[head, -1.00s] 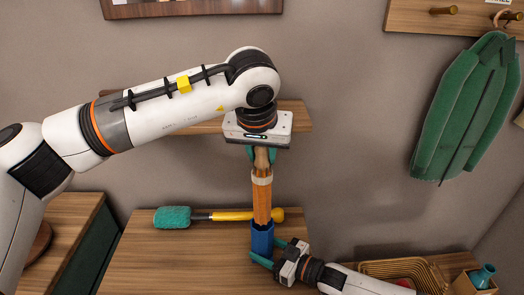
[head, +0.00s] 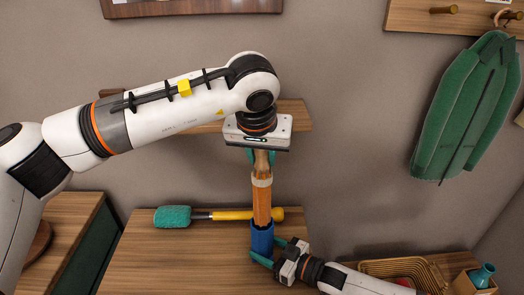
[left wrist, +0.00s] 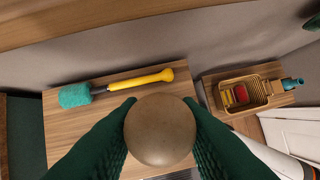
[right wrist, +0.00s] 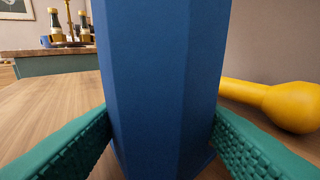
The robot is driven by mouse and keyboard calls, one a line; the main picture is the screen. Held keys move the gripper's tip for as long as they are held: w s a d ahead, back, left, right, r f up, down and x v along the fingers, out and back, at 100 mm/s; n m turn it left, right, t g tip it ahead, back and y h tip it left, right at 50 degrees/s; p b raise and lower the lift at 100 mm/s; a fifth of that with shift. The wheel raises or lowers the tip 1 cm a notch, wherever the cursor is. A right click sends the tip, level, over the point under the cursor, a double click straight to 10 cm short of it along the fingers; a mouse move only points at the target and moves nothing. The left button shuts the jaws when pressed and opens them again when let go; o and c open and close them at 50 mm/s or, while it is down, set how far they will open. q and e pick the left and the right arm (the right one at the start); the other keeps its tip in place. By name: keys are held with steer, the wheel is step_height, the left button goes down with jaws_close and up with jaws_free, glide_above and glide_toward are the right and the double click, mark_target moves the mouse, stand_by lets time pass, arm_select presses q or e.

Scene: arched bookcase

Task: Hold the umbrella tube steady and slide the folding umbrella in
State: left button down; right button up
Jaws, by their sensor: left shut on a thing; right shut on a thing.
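The folding umbrella (head: 262,205) is orange with a pale band and a wooden handle. It stands upright, its lower end inside the mouth of the blue umbrella tube (head: 262,240). My left gripper (head: 262,157) points down from above and is shut on the handle. In the left wrist view the round handle end (left wrist: 160,130) sits between the green fingers. My right gripper (head: 275,260) comes in low from the right and is shut around the tube. The faceted blue tube wall (right wrist: 165,90) fills the middle of the right wrist view. The umbrella's lower tip is hidden in the tube.
A duster with a teal head (head: 173,217) and yellow handle (head: 232,215) lies behind the tube on the wooden table (head: 150,260). A wicker basket (head: 400,268) stands at the right. A wooden shelf (head: 295,115) is behind my left gripper. A green garment (head: 465,110) hangs right.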

mark_target(262, 200)
arm_select(q)
steer(key=shift+f, duration=6.35)
steer(key=c, duration=1)
jaws_free()
steer(key=v, duration=1.2)
steer(key=shift+f, duration=0.1)
arm_select(e)
steer(key=o, duration=0.8)
steer(key=shift+o, duration=0.2)
